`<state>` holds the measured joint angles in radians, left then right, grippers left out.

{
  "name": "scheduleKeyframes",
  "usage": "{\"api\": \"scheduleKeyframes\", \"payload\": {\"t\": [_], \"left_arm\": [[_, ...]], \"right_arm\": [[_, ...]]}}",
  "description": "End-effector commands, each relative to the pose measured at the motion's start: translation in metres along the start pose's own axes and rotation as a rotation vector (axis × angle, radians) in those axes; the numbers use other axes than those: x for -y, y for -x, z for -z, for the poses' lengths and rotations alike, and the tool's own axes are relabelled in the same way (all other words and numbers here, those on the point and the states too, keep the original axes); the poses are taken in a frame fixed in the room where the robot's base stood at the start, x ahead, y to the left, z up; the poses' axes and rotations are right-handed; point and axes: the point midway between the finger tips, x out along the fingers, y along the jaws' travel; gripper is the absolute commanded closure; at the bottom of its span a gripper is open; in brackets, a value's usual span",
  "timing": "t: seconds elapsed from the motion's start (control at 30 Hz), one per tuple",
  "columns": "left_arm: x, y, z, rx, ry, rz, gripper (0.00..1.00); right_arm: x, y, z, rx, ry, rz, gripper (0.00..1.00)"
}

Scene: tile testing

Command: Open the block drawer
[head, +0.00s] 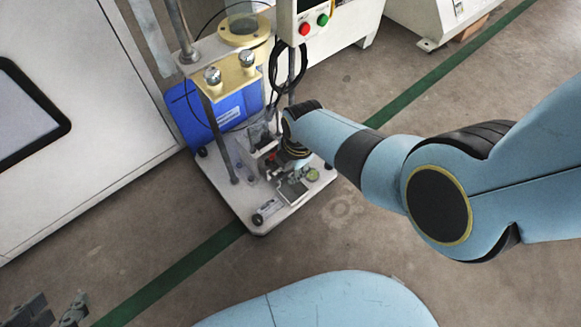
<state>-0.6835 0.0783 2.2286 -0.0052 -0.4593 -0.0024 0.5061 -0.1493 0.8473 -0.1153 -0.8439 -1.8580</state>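A testing machine stands on the floor with a white base plate (262,217) and upright metal rods. A cluster of small metal parts (258,138) sits on the base; I cannot clearly make out which part is the block drawer. My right arm reaches in from the right over this base. My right gripper (290,186) is low at the machine's front, among the metal parts; the wrist covers much of it, and its grip and any contact are unclear. My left gripper (54,309) is at the bottom left corner, cut by the frame, with its fingers apart and empty, away from the machine.
A blue container (215,112) stands behind the rods. A control box with red and green buttons (313,25) hangs above. A large white cabinet (75,150) fills the left. Open floor (150,235) with a green line (180,270) lies in front.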

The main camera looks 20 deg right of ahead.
Motion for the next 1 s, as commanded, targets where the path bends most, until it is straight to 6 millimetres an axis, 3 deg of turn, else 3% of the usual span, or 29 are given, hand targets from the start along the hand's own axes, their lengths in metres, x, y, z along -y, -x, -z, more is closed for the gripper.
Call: {"api": "scheduleKeyframes", "payload": {"t": [0.27, 0.5, 1.0], "left_arm": [[-0.0001, 0.0, 0.0, -0.005, 0.0, 0.0, 0.6], [-0.0001, -0.0001, 0.0001, -0.005, 0.0, 0.0, 0.6], [0.0, 0.0007, 0.0009, -0.002, 0.0, 0.0, 0.6]], "right_arm": [[-0.0003, -0.0001, 0.0001, 0.0, 0.0, 0.0, 0.68], [0.0, -0.0002, 0.0002, 0.0, 0.0, 0.0, 1.0], [0.0013, 0.0005, 0.0002, 0.0, 0.0, 0.0, 1.0]]}}
